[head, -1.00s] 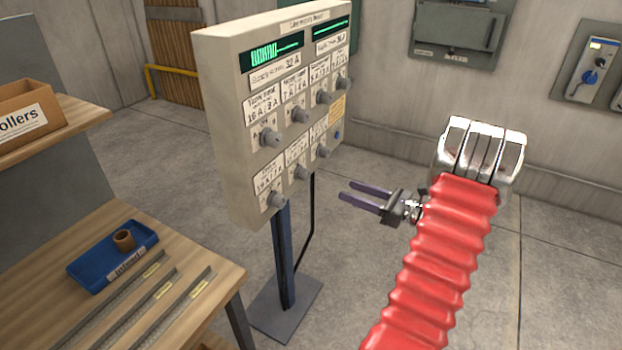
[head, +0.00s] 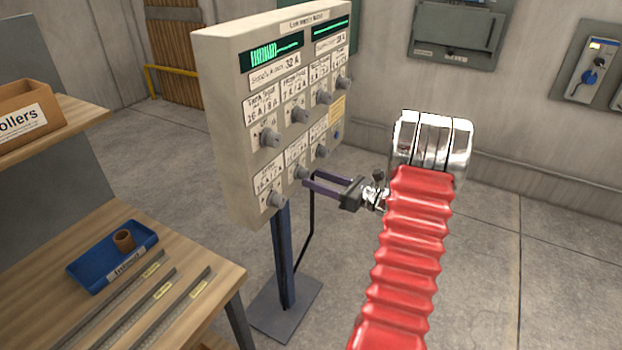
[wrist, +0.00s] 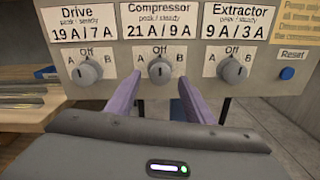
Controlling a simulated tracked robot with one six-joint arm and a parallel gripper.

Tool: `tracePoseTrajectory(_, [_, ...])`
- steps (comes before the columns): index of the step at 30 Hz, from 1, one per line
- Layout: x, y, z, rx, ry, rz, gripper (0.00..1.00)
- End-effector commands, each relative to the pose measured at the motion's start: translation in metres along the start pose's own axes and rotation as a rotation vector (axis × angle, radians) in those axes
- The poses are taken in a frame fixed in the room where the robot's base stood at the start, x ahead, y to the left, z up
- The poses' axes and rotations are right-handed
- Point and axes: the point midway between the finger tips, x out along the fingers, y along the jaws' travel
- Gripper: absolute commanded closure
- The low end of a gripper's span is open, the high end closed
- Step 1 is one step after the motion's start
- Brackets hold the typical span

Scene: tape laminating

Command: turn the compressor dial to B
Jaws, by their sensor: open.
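The compressor dial (wrist: 160,70) is a grey knob under the "Compressor" label in the wrist view, with Off above it, A on its left and B on its right. Its pointer appears to face up, toward Off. In the head view it is the middle knob (head: 301,172) of the panel's lower row. My gripper (wrist: 160,87) is open and empty, its two purple fingers pointing at the panel, one on each side of the dial in the wrist view. In the head view my gripper (head: 308,182) reaches close to the dial; I cannot tell whether it touches.
The drive dial (wrist: 87,71) is to the left and the extractor dial (wrist: 230,68) to the right, with a blue reset button (wrist: 287,73) beyond. The panel (head: 240,150) stands on a post. A wooden workbench (head: 200,245) is at the left.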

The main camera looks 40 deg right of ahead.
Motion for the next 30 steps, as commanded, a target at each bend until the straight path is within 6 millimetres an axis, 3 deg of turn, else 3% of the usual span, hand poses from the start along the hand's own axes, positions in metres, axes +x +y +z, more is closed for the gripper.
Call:
tracePoseTrajectory(6, [0.021,0.001,0.000,0.000,0.000,0.002,0.52])
tracePoseTrajectory(16, [0.024,0.000,0.000,0.000,0.000,0.000,0.52])
tracePoseTrajectory(30, [0.024,0.000,0.000,0.000,0.000,0.001,0.84])
